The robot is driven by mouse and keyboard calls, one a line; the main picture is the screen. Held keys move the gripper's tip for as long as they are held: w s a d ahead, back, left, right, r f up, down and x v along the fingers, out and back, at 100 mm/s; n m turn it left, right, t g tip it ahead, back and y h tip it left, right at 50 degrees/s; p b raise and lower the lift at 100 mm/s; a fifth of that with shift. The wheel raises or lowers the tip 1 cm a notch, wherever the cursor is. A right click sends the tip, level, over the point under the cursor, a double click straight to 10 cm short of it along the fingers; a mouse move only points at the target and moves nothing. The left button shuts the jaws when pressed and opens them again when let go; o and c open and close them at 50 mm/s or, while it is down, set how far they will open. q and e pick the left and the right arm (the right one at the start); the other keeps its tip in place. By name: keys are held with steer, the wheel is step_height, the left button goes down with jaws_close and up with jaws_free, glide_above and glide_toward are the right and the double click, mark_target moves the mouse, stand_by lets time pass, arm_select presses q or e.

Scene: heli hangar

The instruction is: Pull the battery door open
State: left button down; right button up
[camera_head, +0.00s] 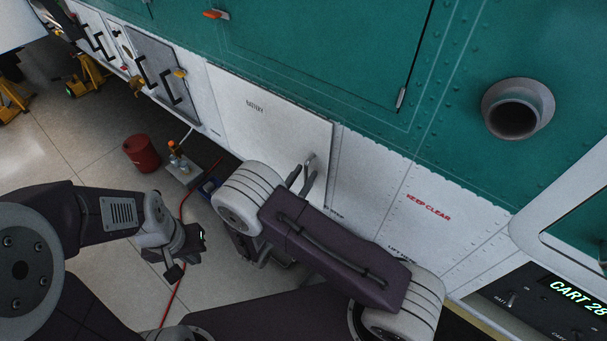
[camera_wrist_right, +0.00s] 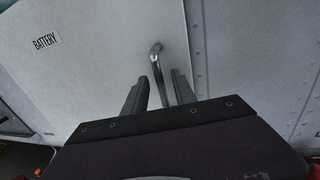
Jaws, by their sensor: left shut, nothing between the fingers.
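The battery door (camera_head: 275,128) is a white panel marked "BATTERY", low on the green and white helicopter side. It looks flush with the panels around it. Its metal bar handle (camera_head: 309,170) is near the door's right edge. In the right wrist view the handle (camera_wrist_right: 157,62) rises between the two dark fingers of my right gripper (camera_wrist_right: 160,90). The fingers stand apart, one on each side of the bar, with no clear grip on it. My right arm hides the door's lower part in the head view. My left gripper (camera_head: 187,257) is shut and empty, over the floor at left.
A red hose (camera_head: 182,215) runs along the floor. A round exhaust pipe (camera_head: 516,108) sticks out at upper right.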

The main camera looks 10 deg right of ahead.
jaws_close()
stand_by(1.4)
